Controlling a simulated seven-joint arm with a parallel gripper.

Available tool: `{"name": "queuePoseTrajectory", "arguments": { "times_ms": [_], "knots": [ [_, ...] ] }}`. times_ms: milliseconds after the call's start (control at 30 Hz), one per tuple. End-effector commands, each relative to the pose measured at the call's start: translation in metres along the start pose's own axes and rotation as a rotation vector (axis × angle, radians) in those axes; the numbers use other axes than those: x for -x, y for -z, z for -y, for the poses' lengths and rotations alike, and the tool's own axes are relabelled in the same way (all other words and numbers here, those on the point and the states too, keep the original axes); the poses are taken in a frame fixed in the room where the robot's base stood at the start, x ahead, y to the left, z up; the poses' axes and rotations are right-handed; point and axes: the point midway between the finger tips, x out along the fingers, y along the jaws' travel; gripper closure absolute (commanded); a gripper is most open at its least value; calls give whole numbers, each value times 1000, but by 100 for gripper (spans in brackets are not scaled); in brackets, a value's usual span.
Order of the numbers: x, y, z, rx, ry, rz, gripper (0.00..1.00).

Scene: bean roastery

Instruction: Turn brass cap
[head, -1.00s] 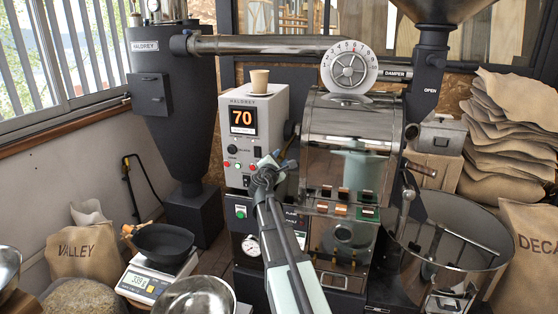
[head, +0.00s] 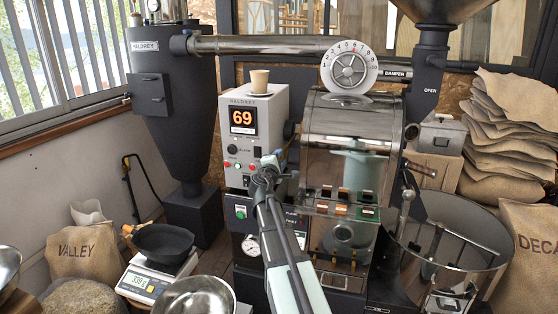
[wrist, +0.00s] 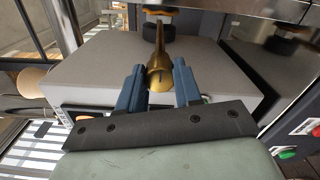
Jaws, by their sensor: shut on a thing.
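A brass piece, which I take to be the brass cap (wrist: 159,77), shows in the wrist view with a tapered neck and a rounded, dark-slotted end. My gripper (wrist: 160,84) has its two blue fingers on either side of that end, shut on it. In the head view my gripper (head: 275,161) is in front of the roaster, between the grey control box (head: 265,108) and the shiny drum housing (head: 350,125). My own wrist hides the cap there.
The round cooling tray (head: 455,240) is at right. A scale (head: 150,282) with a black pan (head: 163,243) stands at lower left, beside a metal bowl (head: 195,298).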

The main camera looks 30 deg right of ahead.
Motion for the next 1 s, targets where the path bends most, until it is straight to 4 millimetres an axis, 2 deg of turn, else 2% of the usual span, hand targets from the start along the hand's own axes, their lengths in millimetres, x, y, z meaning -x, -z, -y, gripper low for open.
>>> {"name": "queuePoseTrajectory", "arguments": {
  "times_ms": [233, 267, 500, 833, 1000],
  "knots": [
    [0, 0, 0, 1, 0, 0, 97],
    [0, 0, 0, 1, 0, 0, 65],
    [0, 0, 0, 2, 0, 0, 42],
    [3, 0, 0, 2, 0, 0, 41],
    [23, -1, 0, 2, -1, -1, 41]
  ]
}}
